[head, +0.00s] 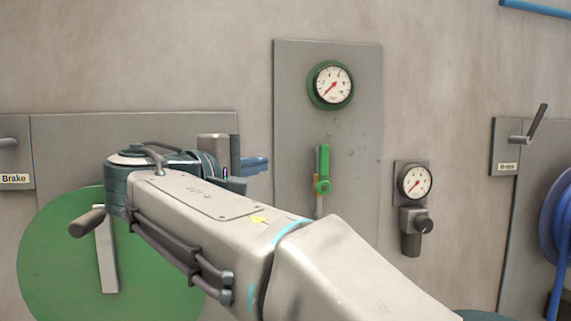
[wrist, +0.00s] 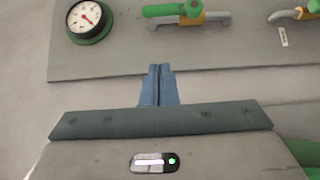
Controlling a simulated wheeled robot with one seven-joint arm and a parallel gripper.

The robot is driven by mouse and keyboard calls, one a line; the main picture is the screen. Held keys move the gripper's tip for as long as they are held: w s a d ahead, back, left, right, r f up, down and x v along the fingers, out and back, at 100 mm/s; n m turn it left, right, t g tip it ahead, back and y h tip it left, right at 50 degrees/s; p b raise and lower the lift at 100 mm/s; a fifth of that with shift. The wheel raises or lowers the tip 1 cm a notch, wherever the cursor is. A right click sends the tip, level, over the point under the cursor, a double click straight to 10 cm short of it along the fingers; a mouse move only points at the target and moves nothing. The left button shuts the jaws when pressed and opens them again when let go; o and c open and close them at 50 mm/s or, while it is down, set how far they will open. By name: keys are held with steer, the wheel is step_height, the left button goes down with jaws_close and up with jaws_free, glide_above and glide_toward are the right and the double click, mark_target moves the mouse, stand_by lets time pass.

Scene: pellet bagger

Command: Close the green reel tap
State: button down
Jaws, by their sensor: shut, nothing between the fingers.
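A tap with a green lever (head: 323,171) is on the grey wall panel, below a green-rimmed gauge. Its lever stands upright, in line with its brass pipe. The wrist view shows the same lever (wrist: 165,10) lying along the brass pipe (wrist: 212,17), at the top edge. A second green-handled tap (wrist: 285,13) with a small tag is partly cut off at the right of that view. My gripper (head: 266,164) has blue fingers, shut and empty, left of the tap in the head view. In the wrist view the fingertips (wrist: 160,68) are apart from the lever.
The green-rimmed gauge (head: 331,86) is above the tap. A large green reel (head: 55,255) with a crank is at left, partly behind my arm. A smaller gauge with a knob (head: 415,184) is right of the panel. A blue reel (head: 561,220) and brake lever (head: 537,121) are far right.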

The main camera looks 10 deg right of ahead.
mark_target(324, 169)
steer(key=p+x, duration=0.1)
steer(key=x, duration=0.3)
steer(key=s+d+p+x, duration=0.1)
steer(key=x, duration=0.6)
steer(key=shift+s+d+p, duration=0.1)
steer(key=shift+d+p, duration=0.3)
steer(key=shift+d, duration=0.1)
steer(key=shift+d+f, duration=0.1)
steer(key=shift+d, duration=0.4)
